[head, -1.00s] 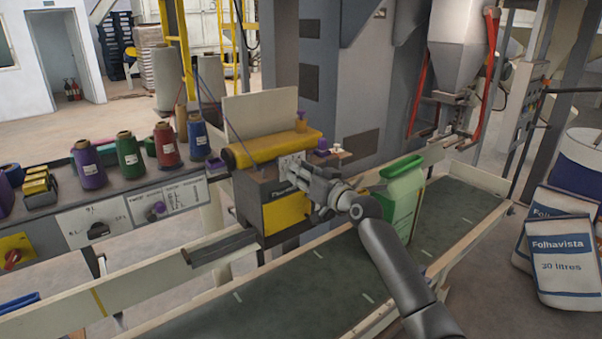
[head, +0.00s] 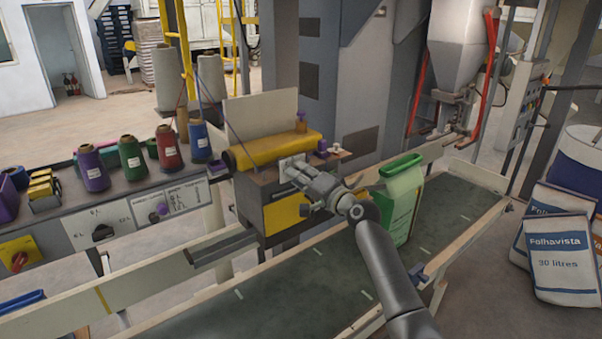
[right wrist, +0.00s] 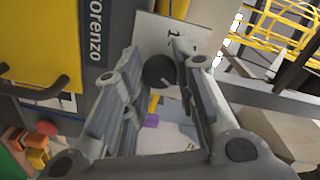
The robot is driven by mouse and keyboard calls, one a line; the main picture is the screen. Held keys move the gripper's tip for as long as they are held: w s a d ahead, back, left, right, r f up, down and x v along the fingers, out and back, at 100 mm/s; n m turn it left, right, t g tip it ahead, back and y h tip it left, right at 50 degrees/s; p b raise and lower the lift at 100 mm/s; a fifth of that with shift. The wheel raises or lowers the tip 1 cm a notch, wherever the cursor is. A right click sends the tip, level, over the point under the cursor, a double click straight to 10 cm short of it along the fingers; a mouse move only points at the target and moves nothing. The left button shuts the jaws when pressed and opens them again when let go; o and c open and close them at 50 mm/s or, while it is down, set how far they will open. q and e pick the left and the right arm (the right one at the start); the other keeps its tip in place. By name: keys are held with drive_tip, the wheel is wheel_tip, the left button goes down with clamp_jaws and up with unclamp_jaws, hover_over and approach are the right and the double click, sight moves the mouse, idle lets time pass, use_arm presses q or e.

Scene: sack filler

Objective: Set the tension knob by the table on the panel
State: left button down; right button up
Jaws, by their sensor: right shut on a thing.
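A dark round knob (right wrist: 159,72) sits on a white scale plate (right wrist: 168,40) in the right wrist view. My right gripper (right wrist: 157,58) is shut on this knob, with one finger on each side. In the head view the plate (head: 291,163) is on the front of the yellow-topped machine (head: 268,150), and my right gripper (head: 297,176) hides the knob. The plate's marks are mostly covered, so I cannot read the setting. A white card with a printed table (head: 184,198) is on the long panel at left; its text is too small to read. My left gripper is not in view.
Thread spools (head: 132,158) stand on the bench above the panel. The panel carries a black dial (head: 102,232) and a red knob on yellow (head: 18,259). A green-topped sack (head: 402,200) stands on the conveyor (head: 300,283) close to my right arm. Filled sacks (head: 562,260) stand at right.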

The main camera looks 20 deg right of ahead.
drive_tip(key=shift+m, duration=0.6)
drive_tip(key=shift+f, duration=0.1)
drive_tip(key=o, duration=1.1)
drive_tip(key=shift+c, duration=0.2)
drive_tip(key=v, duration=1.2)
